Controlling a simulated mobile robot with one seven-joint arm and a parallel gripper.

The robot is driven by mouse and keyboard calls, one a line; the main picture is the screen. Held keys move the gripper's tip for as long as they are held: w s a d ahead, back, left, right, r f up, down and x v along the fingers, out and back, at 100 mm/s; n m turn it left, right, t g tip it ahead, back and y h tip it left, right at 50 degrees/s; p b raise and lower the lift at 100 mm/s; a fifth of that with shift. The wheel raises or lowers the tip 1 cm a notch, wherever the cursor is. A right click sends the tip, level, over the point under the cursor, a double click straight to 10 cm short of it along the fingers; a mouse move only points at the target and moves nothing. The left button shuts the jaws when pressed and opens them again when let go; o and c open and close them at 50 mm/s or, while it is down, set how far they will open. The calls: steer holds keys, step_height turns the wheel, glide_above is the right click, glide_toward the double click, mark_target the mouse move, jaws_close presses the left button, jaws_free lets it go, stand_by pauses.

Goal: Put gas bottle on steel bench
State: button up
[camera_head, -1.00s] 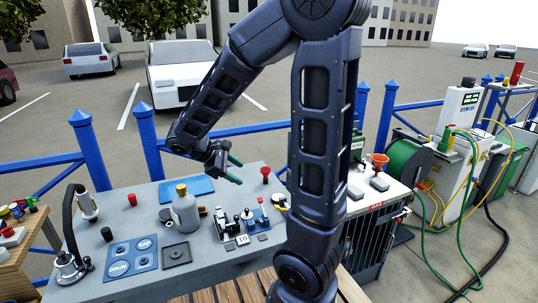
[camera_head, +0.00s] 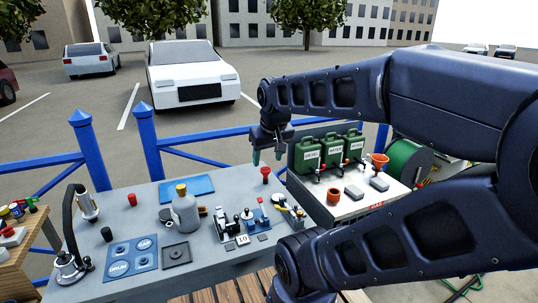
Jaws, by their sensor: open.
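My arm covers the bench's front right part.
The bench also holds a blue tray (camera_head: 187,189), a blue DRUM mat (camera_head: 132,258), a black square plate (camera_head: 176,253) and small fittings. Green cans (camera_head: 332,150) and an orange funnel (camera_head: 378,162) stand on the white-topped unit at right. A blue railing (camera_head: 150,145) runs behind.

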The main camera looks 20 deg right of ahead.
steer(key=shift+o, duration=0.7)
steer(key=shift+s+r, duration=0.15)
steer(key=shift+r, duration=0.05)
steer(key=o, duration=0.9)
steer(key=shift+d+m, duration=0.1)
steer(key=shift+m, duration=0.2)
steer(key=shift+c, duration=0.2)
steer(key=shift+r, duration=0.1)
